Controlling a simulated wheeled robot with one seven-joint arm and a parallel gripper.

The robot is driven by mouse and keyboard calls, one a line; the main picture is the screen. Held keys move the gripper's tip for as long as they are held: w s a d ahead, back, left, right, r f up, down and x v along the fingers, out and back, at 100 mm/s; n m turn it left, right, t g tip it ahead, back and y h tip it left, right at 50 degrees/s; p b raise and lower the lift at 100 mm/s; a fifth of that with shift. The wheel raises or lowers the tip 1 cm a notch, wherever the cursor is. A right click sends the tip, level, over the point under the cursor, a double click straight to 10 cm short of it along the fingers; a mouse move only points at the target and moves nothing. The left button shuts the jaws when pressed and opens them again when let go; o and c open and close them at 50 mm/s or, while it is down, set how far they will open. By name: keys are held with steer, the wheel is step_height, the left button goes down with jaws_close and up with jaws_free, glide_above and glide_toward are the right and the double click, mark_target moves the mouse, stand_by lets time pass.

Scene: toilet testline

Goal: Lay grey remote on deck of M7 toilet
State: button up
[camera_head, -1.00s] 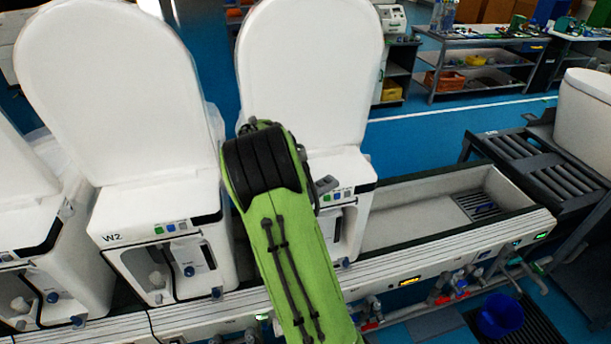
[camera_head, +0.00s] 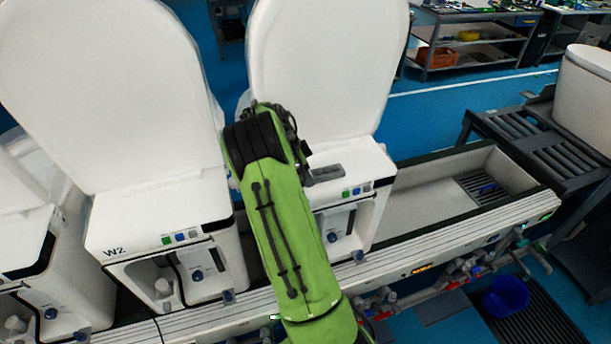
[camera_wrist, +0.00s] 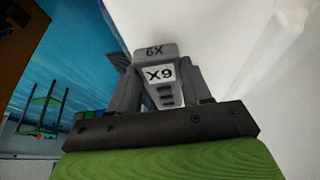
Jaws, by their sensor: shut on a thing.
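The grey remote (camera_wrist: 162,84) is between the fingers of my gripper (camera_wrist: 159,72) in the wrist view. It carries a light label reading X9. In the head view the remote (camera_head: 327,173) shows as a small grey bar at the deck (camera_head: 352,154) of the right-hand white toilet, just right of my green arm. It looks level and low over the deck; I cannot tell whether it touches. My arm hides the left part of that toilet's front, so no name label shows.
The raised white lid (camera_head: 325,65) stands right behind the deck. Toilet W2 (camera_head: 160,215) is to the left. An open trough (camera_head: 430,200) lies to the right, with a dark roller rack (camera_head: 545,145) beyond. A blue bucket (camera_head: 506,293) is on the floor.

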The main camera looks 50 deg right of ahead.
steer(key=shift+f, duration=0.7)
steer(key=shift+s, duration=0.15)
steer(key=shift+f, duration=0.15)
steer(key=o, duration=1.1)
